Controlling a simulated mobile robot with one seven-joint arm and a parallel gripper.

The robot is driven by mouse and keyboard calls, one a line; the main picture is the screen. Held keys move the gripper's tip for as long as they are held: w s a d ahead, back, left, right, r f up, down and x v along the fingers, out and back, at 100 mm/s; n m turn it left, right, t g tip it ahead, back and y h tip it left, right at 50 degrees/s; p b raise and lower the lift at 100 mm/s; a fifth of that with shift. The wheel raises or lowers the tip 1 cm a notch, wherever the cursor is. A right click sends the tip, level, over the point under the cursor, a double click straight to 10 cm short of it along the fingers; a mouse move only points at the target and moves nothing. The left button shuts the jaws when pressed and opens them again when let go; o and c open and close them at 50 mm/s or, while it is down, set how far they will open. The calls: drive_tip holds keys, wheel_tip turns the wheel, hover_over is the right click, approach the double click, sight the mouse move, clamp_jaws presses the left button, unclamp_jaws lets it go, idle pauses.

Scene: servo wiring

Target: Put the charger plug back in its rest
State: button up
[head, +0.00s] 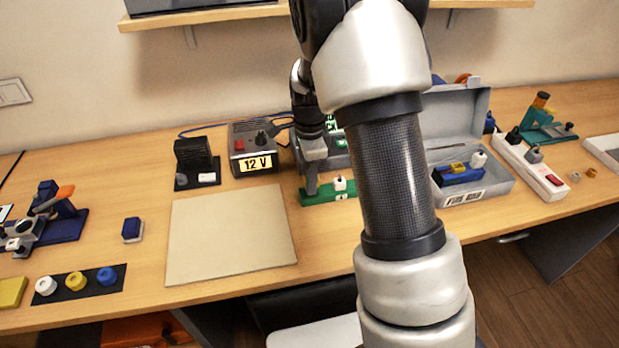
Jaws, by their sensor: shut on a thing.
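My gripper (311,178) points down over the left end of a green block (318,198), left of my forearm. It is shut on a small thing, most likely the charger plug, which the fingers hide. A white plug (340,184) stands in the right part of the green block, beside the fingers. I cannot tell whether the held thing touches the block or sits in it. The block may be the rest, but the picture does not make this certain.
A 12 V supply (250,150) and a black stand (195,165) are to the left. A beige mat (230,235) lies clear in front. An open grey toolbox (490,185) with a blue block (458,176) and a power strip (540,175) are right. My forearm hides the middle.

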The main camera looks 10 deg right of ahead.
drive_tip(key=shift+f+b, duration=0.5)
drive_tip(key=shift+f, duration=0.45)
idle(0.6)
drive_tip(key=o, duration=1.1)
drive_tip(key=shift+o, duration=0.2)
wheel_tip(320, 180, up, 18)
drive_tip(key=p, duration=0.1)
drive_tip(key=shift+f+p, duration=0.25)
drive_tip(key=shift+p, duration=0.05)
